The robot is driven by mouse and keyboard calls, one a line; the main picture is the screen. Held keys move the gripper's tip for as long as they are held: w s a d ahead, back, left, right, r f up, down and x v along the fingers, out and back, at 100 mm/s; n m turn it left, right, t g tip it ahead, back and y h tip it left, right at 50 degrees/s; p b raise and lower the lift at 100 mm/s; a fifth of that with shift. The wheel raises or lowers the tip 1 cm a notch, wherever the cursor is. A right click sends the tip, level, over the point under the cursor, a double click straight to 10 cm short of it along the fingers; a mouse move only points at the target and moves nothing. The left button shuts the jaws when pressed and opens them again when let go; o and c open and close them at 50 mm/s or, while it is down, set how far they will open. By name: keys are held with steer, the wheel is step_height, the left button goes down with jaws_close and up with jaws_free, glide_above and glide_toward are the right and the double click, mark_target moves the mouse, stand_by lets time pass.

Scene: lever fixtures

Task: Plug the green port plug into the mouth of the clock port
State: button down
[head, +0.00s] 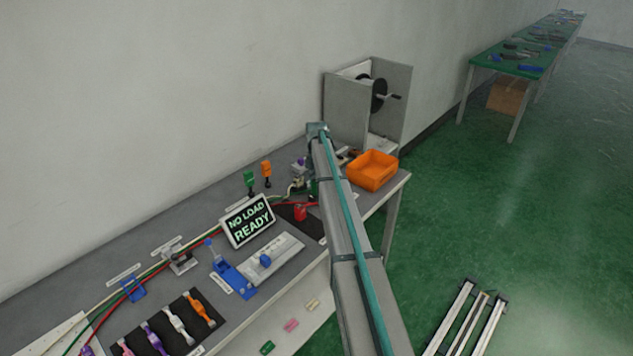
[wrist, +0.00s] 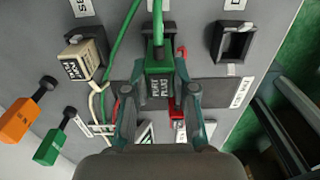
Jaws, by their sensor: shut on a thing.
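In the wrist view, my gripper (wrist: 158,98) is closed around the green port plug (wrist: 158,72), one finger on each side of it. Lettering shows on the plug's dark face. The plug is over the middle of the panel; whether it touches the surface or a port there cannot be told. To its right is a black, square, empty port mouth (wrist: 232,42). Labels at the top edge are cut off, so I cannot read which port is the clock port. In the head view my arm hides most of the gripper and plug.
A beige plug (wrist: 84,62) sits at the left port. Orange (wrist: 28,122) and green (wrist: 54,142) handles stand at lower left. A green cable (wrist: 120,50) and red parts lie close to the gripper. An orange bin (head: 371,170) stands near the bench's right end.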

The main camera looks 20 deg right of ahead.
steer(key=shift+f+b, duration=0.65)
steer(key=shift+f, duration=1.05)
steer(key=c, duration=0.9)
jaws_free()
steer(key=shift+o, duration=0.2)
step_height(320, 180, up, 12)
steer(key=shift+r, duration=0.1)
